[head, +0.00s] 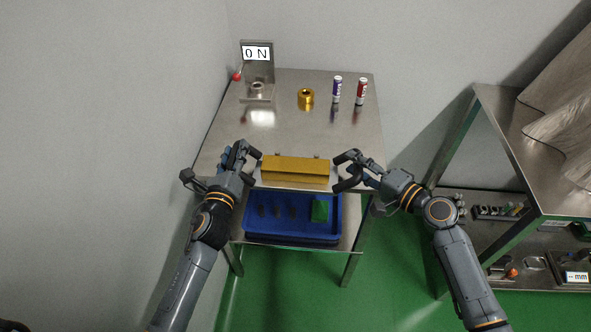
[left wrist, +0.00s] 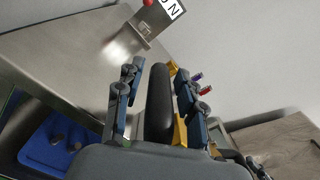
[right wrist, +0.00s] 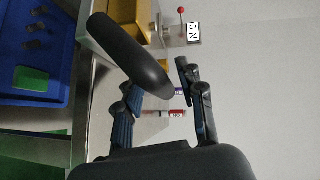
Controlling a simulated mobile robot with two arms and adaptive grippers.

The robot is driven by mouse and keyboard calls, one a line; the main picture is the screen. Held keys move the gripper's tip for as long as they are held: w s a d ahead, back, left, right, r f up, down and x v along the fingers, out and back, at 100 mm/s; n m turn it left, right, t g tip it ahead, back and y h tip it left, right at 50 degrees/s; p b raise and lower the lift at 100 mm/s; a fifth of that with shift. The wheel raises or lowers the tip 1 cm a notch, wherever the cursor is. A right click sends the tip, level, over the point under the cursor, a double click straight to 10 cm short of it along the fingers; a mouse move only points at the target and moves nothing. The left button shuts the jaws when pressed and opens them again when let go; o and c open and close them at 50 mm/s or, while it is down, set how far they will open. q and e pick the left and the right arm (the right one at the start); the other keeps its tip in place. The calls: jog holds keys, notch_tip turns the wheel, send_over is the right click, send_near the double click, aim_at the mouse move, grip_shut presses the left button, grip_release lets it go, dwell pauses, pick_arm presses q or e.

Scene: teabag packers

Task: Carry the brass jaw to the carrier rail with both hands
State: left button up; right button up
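The brass jaw (head: 296,170), a long gold bar, lies level along the table's front edge in the head view. Part of it shows in the left wrist view (left wrist: 180,131) and the right wrist view (right wrist: 127,22). My left gripper (head: 254,168) is at its left end, with fingers spread. My right gripper (head: 340,172) is at its right end, fingers apart above and below that end. Neither gripper is visibly closed on the bar. A pale grey plate edge shows around the bar. I cannot tell which part is the carrier rail.
On the steel table (head: 225,135) stand an ON sign (head: 257,54) with a red-knobbed lever, a brass ring piece (head: 306,98), a purple tube (head: 336,90) and a red tube (head: 361,92). A blue tray (head: 250,228) sits on the lower shelf. A second bench (head: 505,110) is at right.

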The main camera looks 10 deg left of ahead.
pick_arm(q)
grip_shut()
pick_arm(e)
grip_shut()
